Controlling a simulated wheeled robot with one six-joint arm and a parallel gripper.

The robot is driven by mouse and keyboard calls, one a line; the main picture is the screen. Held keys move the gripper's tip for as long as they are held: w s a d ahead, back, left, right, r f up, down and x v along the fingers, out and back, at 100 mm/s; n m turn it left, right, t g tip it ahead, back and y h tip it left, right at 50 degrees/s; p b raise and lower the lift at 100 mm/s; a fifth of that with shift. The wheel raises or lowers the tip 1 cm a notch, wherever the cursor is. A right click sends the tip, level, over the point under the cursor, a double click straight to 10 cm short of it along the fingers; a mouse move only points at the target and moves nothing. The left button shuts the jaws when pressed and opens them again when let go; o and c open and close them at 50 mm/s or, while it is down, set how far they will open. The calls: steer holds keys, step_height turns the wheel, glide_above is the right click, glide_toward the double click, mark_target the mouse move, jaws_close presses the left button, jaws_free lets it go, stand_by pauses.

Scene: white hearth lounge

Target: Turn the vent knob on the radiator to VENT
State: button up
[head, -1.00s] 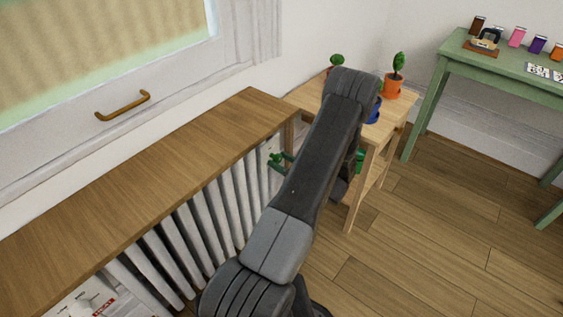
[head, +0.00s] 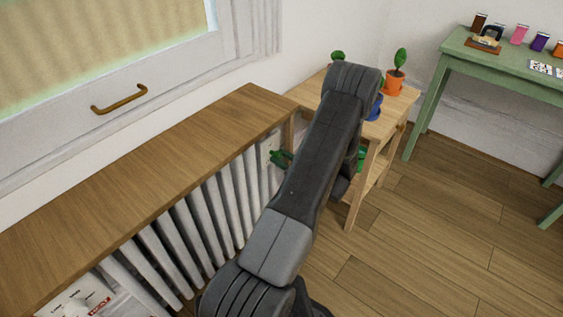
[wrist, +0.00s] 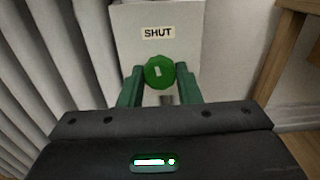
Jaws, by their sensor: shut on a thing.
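The vent knob (wrist: 159,66) is a round green knob with a short white mark that stands nearly upright, tilted slightly. It sits on a pale plate (wrist: 128,33) below a label reading SHUT (wrist: 158,33). No other label shows; my gripper hides the plate's lower part. My gripper (wrist: 160,77) has green fingers on both sides of the knob and is shut on it. In the head view my gripper's green fingers (head: 281,158) show beside the far end of the white radiator (head: 207,222), and my arm hides part of that area.
A wooden shelf (head: 150,165) runs above the radiator, under a window. A wooden plant stand (head: 372,150) with potted plants is just beyond the radiator's far end. A green table (head: 455,62) stands at the back right. The floor (head: 440,230) on the right is clear.

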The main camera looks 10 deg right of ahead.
steer(key=n+b, duration=0.4)
steer(key=b, duration=0.1)
steer(key=n+b, duration=0.2)
steer(key=n, duration=0.1)
steer(key=shift+f+b, duration=0.3)
steer(key=shift+b, duration=0.1)
steer(key=n+b, duration=0.6)
steer(key=shift+r+n+b, duration=0.15)
steer(key=shift+n+b, duration=0.15)
steer(key=n, duration=0.3)
steer(key=shift+r+n+b, duration=0.2)
steer(key=shift+n+b, duration=0.1)
steer(key=n, duration=0.3)
steer(key=shift+n, duration=0.3)
steer(key=n, duration=0.6)
steer(key=shift+n, duration=0.4)
steer(key=o, duration=1)
steer(key=shift+c, duration=0.2)
